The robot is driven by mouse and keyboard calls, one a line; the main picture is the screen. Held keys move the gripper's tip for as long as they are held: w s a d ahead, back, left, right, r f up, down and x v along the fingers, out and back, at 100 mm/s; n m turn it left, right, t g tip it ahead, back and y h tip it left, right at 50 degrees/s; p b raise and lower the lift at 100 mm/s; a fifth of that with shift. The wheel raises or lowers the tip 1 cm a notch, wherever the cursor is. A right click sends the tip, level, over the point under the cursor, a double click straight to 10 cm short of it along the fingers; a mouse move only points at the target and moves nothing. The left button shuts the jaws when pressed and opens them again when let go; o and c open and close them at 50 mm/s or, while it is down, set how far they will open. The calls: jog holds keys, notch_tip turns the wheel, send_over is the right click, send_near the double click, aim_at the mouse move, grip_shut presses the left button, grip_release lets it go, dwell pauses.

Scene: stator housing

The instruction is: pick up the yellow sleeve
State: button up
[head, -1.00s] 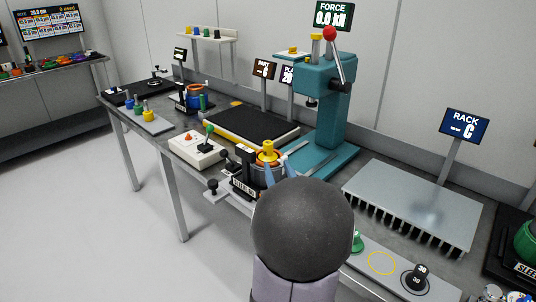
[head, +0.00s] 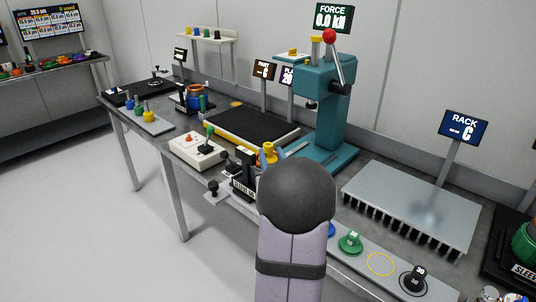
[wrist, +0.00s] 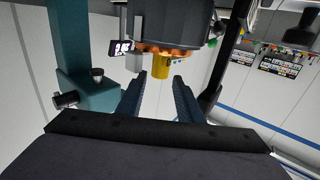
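The yellow sleeve (head: 268,149) stands upright in the stator housing on the bench in front of the press. In the wrist view the sleeve (wrist: 162,71) hangs down from the copper-orange ring of the dark housing (wrist: 170,22), as that picture is upside down. My gripper (wrist: 160,77) is open, its two blue fingers apart with the sleeve showing between their tips. A gap shows on each side, and nothing is gripped. I cannot tell whether the fingertips reach around the sleeve. In the head view my arm hides most of the gripper and housing.
The teal press (head: 320,105) stands just behind the housing. A white box with a green-handled lever (head: 198,150) is to the left. A tray with a green piece (head: 350,242) and an empty yellow ring outline is at the front right, by a metal rack (head: 415,205).

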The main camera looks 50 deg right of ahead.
aim_at(269, 148)
jog(key=shift+x, duration=1.7)
jog(key=shift+c, duration=0.2)
grip_shut()
jog(key=shift+r, duration=0.1)
notch_tip(269, 148, up, 10)
